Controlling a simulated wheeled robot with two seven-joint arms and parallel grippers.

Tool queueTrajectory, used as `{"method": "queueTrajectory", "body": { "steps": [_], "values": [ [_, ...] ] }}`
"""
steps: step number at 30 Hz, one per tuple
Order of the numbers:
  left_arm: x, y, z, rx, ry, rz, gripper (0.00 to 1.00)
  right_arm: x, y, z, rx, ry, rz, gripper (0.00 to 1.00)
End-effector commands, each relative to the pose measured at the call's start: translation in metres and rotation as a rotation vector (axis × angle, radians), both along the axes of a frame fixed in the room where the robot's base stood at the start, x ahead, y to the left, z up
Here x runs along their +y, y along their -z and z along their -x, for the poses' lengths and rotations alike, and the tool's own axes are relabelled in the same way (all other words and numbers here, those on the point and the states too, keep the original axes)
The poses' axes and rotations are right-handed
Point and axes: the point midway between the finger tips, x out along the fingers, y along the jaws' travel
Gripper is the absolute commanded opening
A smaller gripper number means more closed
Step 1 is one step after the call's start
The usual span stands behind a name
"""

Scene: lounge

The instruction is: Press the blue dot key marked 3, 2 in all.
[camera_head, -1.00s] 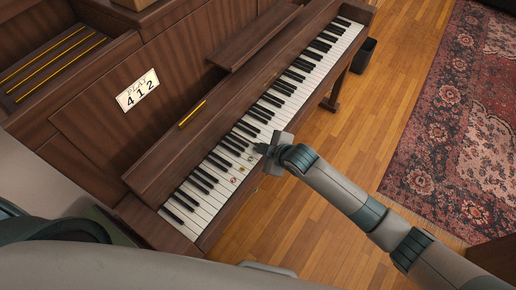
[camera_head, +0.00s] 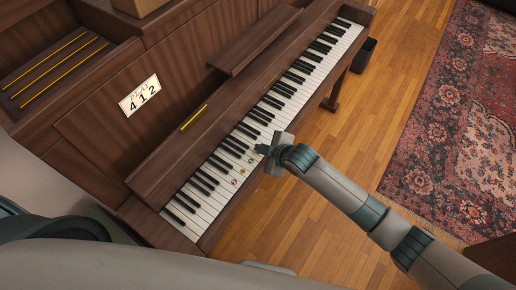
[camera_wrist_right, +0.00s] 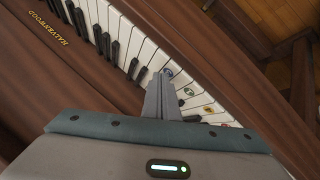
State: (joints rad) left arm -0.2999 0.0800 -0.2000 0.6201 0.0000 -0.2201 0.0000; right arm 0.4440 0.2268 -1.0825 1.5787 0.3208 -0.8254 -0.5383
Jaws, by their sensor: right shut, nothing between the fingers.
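The piano keyboard (camera_head: 296,87) runs diagonally across the head view. A blue dot (camera_wrist_right: 168,73) marks a white key in the right wrist view, just beyond my fingertips. Its number is too small to read. A green dot (camera_wrist_right: 188,91), a yellow dot (camera_wrist_right: 208,109) and a red dot (camera_wrist_right: 212,133) mark neighbouring white keys. In the head view my right gripper (camera_head: 262,149) is shut and empty over the keys, hiding the blue dot. I cannot tell whether its tips touch a key. My left gripper is not in view.
A music ledge (camera_head: 255,38) rises behind the keys. A dark bin (camera_head: 364,55) stands past the far end. Open wooden floor and a patterned rug (camera_head: 450,130) lie to the right.

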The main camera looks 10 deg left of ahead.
Motion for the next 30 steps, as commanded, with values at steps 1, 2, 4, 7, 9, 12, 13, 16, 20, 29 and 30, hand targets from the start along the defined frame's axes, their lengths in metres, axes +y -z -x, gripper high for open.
{"method": "queueTrajectory", "body": {
  "steps": [1,2,4,7,9,12,13,16,20,29,30],
  "values": [
    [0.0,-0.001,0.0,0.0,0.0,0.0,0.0,0.0,-0.002,0.0,-0.001,0.0,-0.001,0.0],
    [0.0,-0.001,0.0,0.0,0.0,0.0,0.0,0.0,-0.002,-0.001,-0.002,0.0,-0.002,0.0],
    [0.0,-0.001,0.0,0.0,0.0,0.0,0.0,0.001,-0.003,-0.001,-0.003,-0.001,-0.003,0.0],
    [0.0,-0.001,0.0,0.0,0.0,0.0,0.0,0.001,-0.004,-0.001,-0.004,-0.001,-0.004,0.0],
    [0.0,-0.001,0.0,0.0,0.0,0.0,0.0,0.001,-0.004,-0.002,-0.005,-0.001,-0.005,0.0],
    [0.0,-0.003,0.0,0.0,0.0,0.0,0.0,0.002,-0.007,-0.002,-0.006,-0.001,-0.006,0.0],
    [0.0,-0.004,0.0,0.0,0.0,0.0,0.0,0.002,-0.008,-0.002,-0.006,-0.001,-0.006,0.0],
    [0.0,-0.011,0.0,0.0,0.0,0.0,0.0,0.002,-0.015,-0.002,-0.007,0.0,-0.006,0.0],
    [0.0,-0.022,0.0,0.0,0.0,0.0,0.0,0.002,-0.027,-0.002,-0.007,-0.001,-0.007,0.0],
    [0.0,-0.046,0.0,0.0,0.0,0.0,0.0,0.002,-0.051,-0.002,-0.007,-0.001,-0.007,0.0],
    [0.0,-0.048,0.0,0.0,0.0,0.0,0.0,0.002,-0.053,-0.002,-0.007,-0.001,-0.007,0.0]
  ]
}}
